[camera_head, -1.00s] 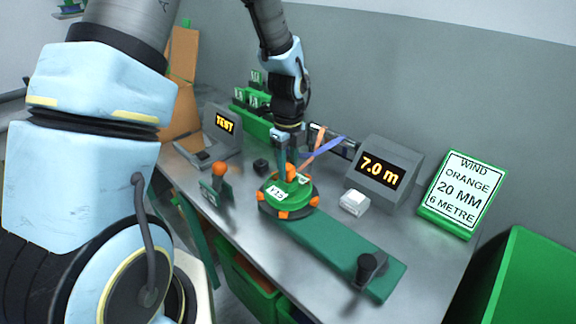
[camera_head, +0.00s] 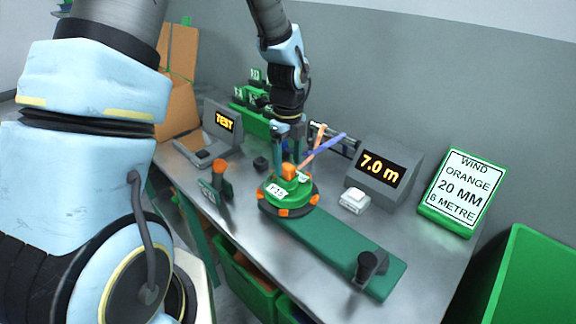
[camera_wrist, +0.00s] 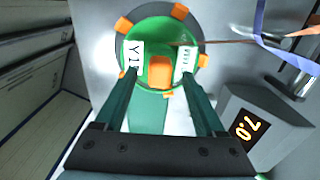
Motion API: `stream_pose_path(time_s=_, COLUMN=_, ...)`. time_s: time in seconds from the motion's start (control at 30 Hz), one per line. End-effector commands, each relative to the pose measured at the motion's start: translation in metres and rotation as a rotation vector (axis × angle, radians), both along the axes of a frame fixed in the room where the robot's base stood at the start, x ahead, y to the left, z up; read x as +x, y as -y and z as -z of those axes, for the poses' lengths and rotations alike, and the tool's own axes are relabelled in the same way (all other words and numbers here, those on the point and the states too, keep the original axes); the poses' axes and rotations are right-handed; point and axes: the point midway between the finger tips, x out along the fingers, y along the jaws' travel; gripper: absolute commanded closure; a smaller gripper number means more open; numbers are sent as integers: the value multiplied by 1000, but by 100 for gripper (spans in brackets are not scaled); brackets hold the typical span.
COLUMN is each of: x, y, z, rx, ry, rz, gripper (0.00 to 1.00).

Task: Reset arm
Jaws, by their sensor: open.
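My gripper (camera_head: 290,148) is open, pointing down over the green winder disc (camera_head: 279,204) on the bench. The disc has an orange knob (camera_head: 289,171) on top, orange blocks around its rim and white labels. In the wrist view my two fingers (camera_wrist: 159,88) stand apart on either side of the orange knob (camera_wrist: 160,71), with nothing held between them. From the head view the fingertips are just above and behind the knob; I cannot tell whether they touch it.
An orange strip (camera_head: 313,158) and a blue strip (camera_head: 325,146) lie behind the disc. A grey display (camera_head: 384,170) reads 7.0 m. A green-framed sign (camera_head: 462,193) stands right. A green base plate (camera_head: 340,250) with a black handle runs forward. A TEST unit (camera_head: 222,130) stands left.

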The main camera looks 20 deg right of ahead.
Motion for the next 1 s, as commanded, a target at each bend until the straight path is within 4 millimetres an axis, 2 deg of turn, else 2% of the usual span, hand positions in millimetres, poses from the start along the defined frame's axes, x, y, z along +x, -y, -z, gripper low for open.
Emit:
stream_pose_path(time_s=0.2, x=1, y=0, z=-42, rx=-3, ry=5, rz=-1, gripper=28)
stream_pose_path(time_s=0.4, x=1, y=0, z=-76, rx=-3, ry=4, rz=-2, gripper=28)
stream_pose_path(time_s=0.53, x=1, y=0, z=-88, rx=-1, ry=2, rz=-2, gripper=28)
stream_pose_path(time_s=0.73, x=1, y=-5, z=-93, rx=0, ry=2, rz=-34, gripper=28)
stream_pose_path(time_s=0.87, x=5, y=-32, z=-92, rx=-5, ry=12, rz=-251, gripper=28)
stream_pose_path(time_s=1.0, x=9, y=-85, z=-91, rx=-22, ry=29, rz=-705, gripper=28)
